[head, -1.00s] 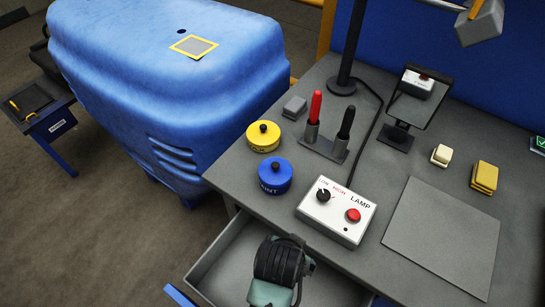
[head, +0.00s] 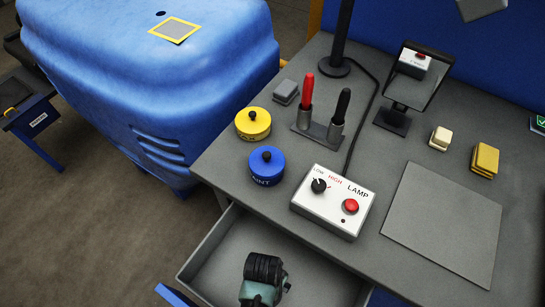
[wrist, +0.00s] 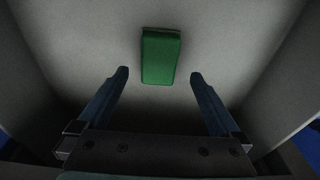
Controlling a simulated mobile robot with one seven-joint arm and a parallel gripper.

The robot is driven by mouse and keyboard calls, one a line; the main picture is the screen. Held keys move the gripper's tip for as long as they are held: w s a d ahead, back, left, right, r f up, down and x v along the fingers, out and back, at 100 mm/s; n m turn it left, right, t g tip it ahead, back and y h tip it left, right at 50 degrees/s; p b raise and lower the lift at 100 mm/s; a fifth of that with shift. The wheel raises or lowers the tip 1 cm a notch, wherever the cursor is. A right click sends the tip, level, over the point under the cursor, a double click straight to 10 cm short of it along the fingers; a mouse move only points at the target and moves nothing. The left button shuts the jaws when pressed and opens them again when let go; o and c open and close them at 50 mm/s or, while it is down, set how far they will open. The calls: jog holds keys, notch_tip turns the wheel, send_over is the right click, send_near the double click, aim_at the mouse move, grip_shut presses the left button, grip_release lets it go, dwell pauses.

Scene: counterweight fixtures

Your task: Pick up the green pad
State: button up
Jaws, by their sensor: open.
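The green pad (wrist: 161,56) is a small rectangular block lying on the pale floor of the open drawer (head: 222,254). In the wrist view it is upper centre, just beyond and between my fingertips. My gripper (wrist: 159,74) is open, with one blue-grey finger to each side of the pad's near end and gaps on both sides. Nothing is held. In the head view my wrist reaches down into the drawer at the bottom, and the pad and fingers are not visible there.
Drawer walls rise on both sides in the wrist view. On the grey bench above stand a lamp control box (head: 334,201), a blue pot (head: 266,168), a yellow pot (head: 253,124), a pen holder (head: 318,130), yellow pads (head: 485,160) and a cream block (head: 440,138).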

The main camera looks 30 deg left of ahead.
jog(key=shift+w+d+f, duration=0.1)
jog(key=shift+f, duration=2.15)
jog(key=c, duration=1.4)
jog(key=shift+r, duration=0.1)
notch_tip(320, 180, up, 10)
jog(key=shift+f+p, duration=0.1)
jog(key=shift+p, duration=0.4)
